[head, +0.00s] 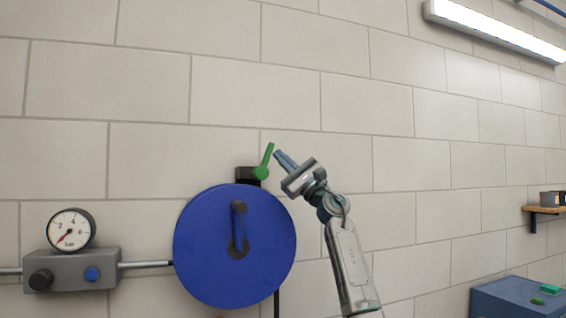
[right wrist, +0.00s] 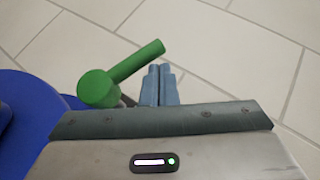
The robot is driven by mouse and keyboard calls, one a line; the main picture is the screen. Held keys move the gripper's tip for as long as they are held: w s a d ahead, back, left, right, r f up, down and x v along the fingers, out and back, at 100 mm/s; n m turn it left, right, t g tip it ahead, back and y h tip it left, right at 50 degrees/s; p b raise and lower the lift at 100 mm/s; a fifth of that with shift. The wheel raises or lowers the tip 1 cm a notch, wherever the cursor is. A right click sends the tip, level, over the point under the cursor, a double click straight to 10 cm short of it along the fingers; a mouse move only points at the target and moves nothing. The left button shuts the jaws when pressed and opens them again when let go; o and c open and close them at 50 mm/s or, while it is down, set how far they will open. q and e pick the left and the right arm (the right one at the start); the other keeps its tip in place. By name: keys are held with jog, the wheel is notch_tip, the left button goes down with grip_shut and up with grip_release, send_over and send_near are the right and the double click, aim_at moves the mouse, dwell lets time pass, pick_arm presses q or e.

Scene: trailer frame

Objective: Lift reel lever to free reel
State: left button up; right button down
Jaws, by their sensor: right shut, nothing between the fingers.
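The green reel lever (head: 265,162) stands above the blue reel (head: 222,262), tilted up and slightly right from a black block (head: 245,175). My right gripper (head: 278,154) is shut and empty, its fingertips just right of the lever's upper part. In the right wrist view the lever (right wrist: 138,62) lies left of my shut fingers (right wrist: 160,70), very close to them; I cannot tell if they touch. The blue reel (right wrist: 35,125) shows at the left there. My left gripper is not in view.
A pressure gauge (head: 71,229) on a grey block (head: 75,268) with knobs is left of the reel. A blue box (head: 505,300) stands at the lower right, and a small shelf (head: 545,209) is on the right wall. The wall around the lever is clear.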

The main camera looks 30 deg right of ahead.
dwell(0.6)
jog(key=s+d+f+b, duration=0.2)
jog(key=s+d+b, duration=0.2)
jog(key=s+d, duration=0.2)
jog(key=shift+s+d+f, duration=0.2)
jog(key=shift+s+f, duration=0.2)
jog(key=shift+s, duration=0.2)
